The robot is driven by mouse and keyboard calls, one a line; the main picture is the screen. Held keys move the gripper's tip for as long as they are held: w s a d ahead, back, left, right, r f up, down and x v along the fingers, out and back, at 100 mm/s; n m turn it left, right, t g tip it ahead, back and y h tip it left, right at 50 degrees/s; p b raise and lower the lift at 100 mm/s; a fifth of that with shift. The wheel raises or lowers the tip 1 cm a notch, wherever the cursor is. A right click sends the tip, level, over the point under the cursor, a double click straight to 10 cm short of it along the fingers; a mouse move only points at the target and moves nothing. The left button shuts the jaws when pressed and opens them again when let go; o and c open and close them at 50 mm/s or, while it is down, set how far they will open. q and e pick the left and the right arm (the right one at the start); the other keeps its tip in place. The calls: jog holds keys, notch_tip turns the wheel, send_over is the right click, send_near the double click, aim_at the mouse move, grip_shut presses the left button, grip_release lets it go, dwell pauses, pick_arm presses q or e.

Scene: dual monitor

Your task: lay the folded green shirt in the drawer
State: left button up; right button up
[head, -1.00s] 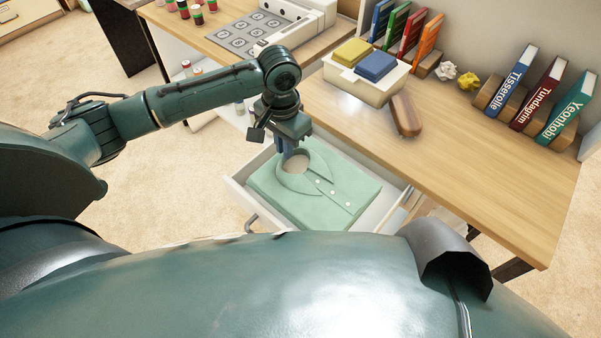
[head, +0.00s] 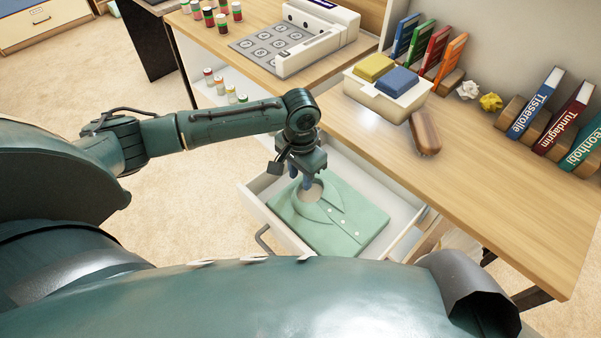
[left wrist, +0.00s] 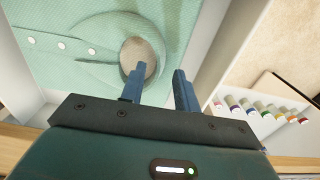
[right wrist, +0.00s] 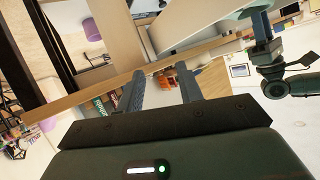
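The folded green shirt (head: 345,222) lies flat inside the open white drawer (head: 415,237), with its collar toward the upper left. My left gripper (head: 306,183) is above the collar end. In the left wrist view, the left gripper (left wrist: 157,88) has its fingers apart with nothing between them, and the shirt (left wrist: 60,75) lies beyond them. One finger overlaps the collar in that view; I cannot tell whether it touches. My right gripper (right wrist: 164,88) is open and empty, well away from the shirt.
The wooden desktop (head: 480,200) is above the drawer and carries a box with yellow and blue blocks (head: 388,88), a brown rounded object (head: 425,132) and books (head: 535,105). Small jars (head: 225,88) stand on a shelf left of the drawer.

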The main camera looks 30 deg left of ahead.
pick_arm(q)
jog(key=shift+r, duration=0.1)
